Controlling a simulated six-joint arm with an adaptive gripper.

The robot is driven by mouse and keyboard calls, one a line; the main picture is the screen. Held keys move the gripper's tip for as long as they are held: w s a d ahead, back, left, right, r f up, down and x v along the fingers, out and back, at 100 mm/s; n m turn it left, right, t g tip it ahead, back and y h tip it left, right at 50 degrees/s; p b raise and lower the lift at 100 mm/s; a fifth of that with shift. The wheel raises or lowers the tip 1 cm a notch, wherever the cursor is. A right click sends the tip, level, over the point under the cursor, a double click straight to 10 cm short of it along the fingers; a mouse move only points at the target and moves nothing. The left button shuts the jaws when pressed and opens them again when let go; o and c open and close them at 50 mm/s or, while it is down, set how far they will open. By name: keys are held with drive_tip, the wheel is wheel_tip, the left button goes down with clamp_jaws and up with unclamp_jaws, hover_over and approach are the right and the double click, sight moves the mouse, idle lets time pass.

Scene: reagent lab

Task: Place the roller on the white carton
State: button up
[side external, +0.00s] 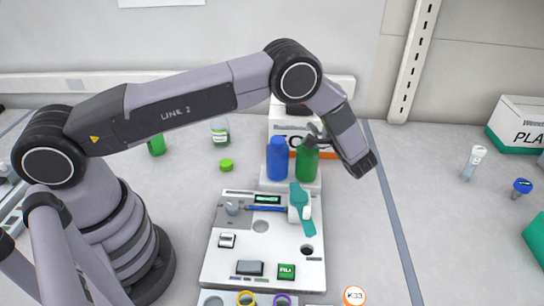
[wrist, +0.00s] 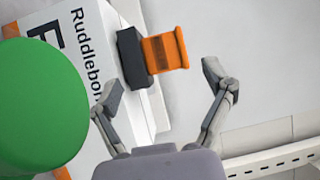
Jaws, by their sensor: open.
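The white carton (wrist: 75,80) has black lettering and an orange band in the wrist view. It stands behind the bottles in the side view (side external: 283,122). An orange spool-shaped piece (wrist: 165,52), seemingly the roller, lies against a dark block (wrist: 131,58) at the carton's top. I cannot tell whether they are one object, or whether the orange piece rests on the carton. My gripper (wrist: 162,85) is open, its fingers spread to either side below the orange piece, with nothing between the tips. In the side view my arm partly hides the gripper.
A green bottle (wrist: 35,105) looms close at left in the wrist view. In the side view the green bottle (side external: 307,163) and a blue bottle (side external: 277,160) stand before the carton. A light tray (side external: 260,272) with small items lies in front.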

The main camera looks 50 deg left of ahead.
drive_tip(key=v, duration=0.5)
drive_tip(key=s+a+r+n+g+h, duration=0.1)
drive_tip(key=s+a+r+g+h, duration=0.2)
drive_tip(key=r, duration=0.4)
drive_tip(key=s+a+r+g+h, duration=0.1)
drive_tip(key=s+a+r+h, duration=0.2)
drive_tip(key=s+r, duration=0.35)
drive_tip(key=s+a+r+n+g+h, duration=0.1)
drive_tip(key=s+a+r+h, duration=0.25)
drive_tip(key=r, duration=0.35)
drive_tip(key=s+d+r+t+h, duration=0.1)
drive_tip(key=s+r+t+h, duration=0.1)
drive_tip(key=s, duration=1)
drive_tip(key=s+d+r+t+h, duration=0.2)
drive_tip(key=s+h, duration=0.4)
drive_tip(key=s, duration=0.5)
drive_tip(key=shift+s+n+t+h, duration=0.3)
drive_tip(key=shift+s+t+h, duration=0.1)
drive_tip(key=shift+t, duration=0.5)
drive_tip(key=shift+r, duration=0.2)
